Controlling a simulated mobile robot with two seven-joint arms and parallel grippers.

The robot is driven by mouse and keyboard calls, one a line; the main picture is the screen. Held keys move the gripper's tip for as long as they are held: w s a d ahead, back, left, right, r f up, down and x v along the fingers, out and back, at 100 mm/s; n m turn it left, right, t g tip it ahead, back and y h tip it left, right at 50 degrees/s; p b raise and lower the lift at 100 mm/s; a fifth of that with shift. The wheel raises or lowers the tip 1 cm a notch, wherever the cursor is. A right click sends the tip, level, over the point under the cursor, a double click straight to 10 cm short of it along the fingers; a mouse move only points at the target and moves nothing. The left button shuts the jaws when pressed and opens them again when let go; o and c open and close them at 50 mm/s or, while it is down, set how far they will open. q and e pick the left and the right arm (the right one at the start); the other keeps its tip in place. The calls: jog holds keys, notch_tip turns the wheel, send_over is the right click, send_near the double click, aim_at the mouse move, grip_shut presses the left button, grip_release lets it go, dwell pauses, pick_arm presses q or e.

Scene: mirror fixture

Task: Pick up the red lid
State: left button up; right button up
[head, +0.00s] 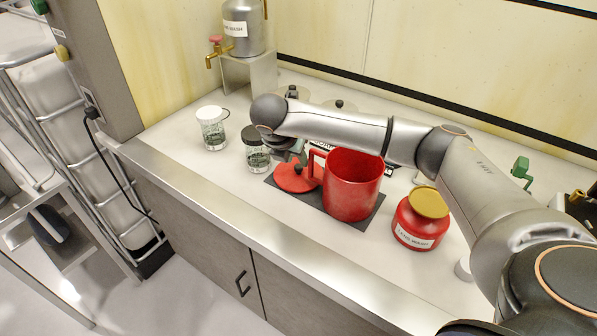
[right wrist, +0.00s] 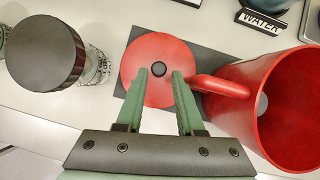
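The red lid (head: 292,184) lies on a dark mat (head: 314,198) beside the red mug (head: 352,188), on the mug's left. I cannot tell how high the tips are above the lid. In the head view my right gripper (head: 298,158) is partly hidden by its own arm. My left gripper is not in view.
The mug's handle (right wrist: 220,86) reaches close to the right finger. A black-lidded jar (head: 257,158) stands just left of the lid. A white-lidded jar (head: 212,128) is farther left, and a red jar with a gold lid (head: 420,220) stands right of the mug.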

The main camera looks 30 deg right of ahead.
aim_at(298, 166)
jog(key=shift+x, duration=1.95)
jog(key=shift+s+a, duration=0.1)
jog(key=shift+a, duration=0.05)
grip_shut()
